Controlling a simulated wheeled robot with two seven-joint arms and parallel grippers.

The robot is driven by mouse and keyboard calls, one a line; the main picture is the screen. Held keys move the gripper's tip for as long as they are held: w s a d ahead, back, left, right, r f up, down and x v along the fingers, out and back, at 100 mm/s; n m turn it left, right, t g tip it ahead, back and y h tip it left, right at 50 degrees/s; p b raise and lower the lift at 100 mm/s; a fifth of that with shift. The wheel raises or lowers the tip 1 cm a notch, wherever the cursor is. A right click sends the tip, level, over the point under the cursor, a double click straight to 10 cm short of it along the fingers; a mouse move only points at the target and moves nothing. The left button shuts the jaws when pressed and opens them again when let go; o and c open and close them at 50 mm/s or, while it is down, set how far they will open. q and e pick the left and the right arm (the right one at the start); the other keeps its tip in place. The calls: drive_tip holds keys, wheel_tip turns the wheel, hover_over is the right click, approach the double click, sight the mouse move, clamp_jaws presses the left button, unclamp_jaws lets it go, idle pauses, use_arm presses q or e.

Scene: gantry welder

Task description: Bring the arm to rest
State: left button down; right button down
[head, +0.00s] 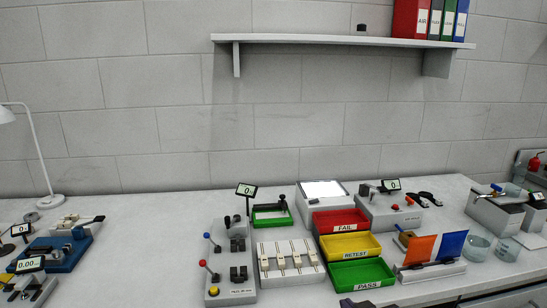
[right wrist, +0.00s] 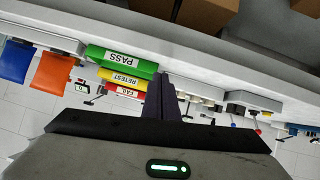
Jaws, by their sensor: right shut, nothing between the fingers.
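My right gripper (head: 358,302) shows only as a small dark tip at the bottom edge of the head view, in front of the green PASS tray (head: 362,273). In the right wrist view, the dark fingers of my right gripper (right wrist: 160,98) are together with nothing between them. That view is turned nearly upside down, and the bench front edge runs across it beyond the fingers. The rest of my right arm is out of the head view. My left gripper is in neither view.
Yellow RETEST (head: 350,246) and red FAIL (head: 341,220) trays stand behind the green one. A switch fixture (head: 230,268) and a block with several white parts (head: 290,263) stand left. Orange and blue panels (head: 436,248) stand right. The bench is clear (head: 140,260) at centre left.

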drive_tip(key=s+d+f+g, duration=0.2)
drive_tip(key=s+f+g, duration=0.15)
drive_tip(key=s, duration=0.75)
drive_tip(key=s+d+f+g, duration=0.2)
drive_tip(key=s+f, duration=0.2)
drive_tip(key=s, duration=0.6)
drive_tip(key=s+d+f+g, duration=0.2)
drive_tip(key=s+f+g, duration=0.1)
drive_tip(key=s, duration=0.8)
drive_tip(key=w+a+f+t+y, duration=0.1)
drive_tip(key=w+a+f+t, duration=0.1)
drive_tip(key=f, duration=0.4)
drive_tip(key=w+a+f+t+y, duration=0.1)
drive_tip(key=w+a+f+t, duration=0.1)
drive_tip(key=f, duration=0.4)
drive_tip(key=shift+w+a+m+t, duration=0.15)
drive_tip(key=shift+a+m+t, duration=0.15)
drive_tip(key=shift+a+t, duration=0.45)
